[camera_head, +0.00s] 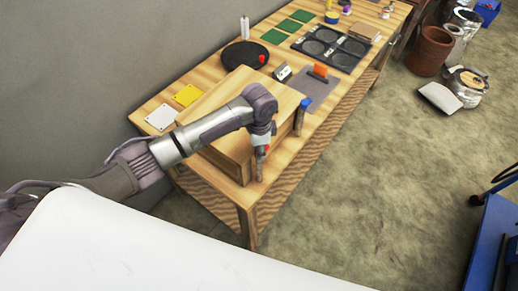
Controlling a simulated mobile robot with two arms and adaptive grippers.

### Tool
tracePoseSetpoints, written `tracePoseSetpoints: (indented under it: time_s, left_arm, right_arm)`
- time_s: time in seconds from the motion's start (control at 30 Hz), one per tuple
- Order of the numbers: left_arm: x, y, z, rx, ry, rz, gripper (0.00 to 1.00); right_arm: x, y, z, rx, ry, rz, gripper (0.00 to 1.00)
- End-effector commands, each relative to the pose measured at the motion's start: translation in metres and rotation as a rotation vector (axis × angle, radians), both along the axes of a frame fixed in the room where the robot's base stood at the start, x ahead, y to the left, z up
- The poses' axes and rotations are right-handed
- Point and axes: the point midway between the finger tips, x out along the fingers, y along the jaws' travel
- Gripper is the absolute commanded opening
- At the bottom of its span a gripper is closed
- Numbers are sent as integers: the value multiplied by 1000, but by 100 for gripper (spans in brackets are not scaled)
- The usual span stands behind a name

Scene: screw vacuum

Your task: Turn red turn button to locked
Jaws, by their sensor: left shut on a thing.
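My left arm reaches in from the left over a wooden box (225,153) on the workbench. My left gripper (260,172) points down at the box's front side. It is shut on what looks like the red turn button (268,149), a small red patch showing at the fingers. The gripper hides most of it, so I cannot tell which way it is turned. My right gripper is not in view.
The wooden workbench (160,100) runs to the upper right. A blue cylinder (303,104) is at the box's right end. A black disc (240,54), a grey mat (318,92) and a black tray (335,44) lie behind. The floor at right is mostly open.

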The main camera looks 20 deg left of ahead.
Motion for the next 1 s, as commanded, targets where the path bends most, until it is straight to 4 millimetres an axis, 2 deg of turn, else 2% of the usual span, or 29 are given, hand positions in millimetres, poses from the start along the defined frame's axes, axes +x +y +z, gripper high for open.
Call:
tracePoseSetpoints:
  time_s: [1.0]
  left_arm:
    - [0,-1,0,-1,0,915,0]
  right_arm:
    - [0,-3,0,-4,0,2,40]
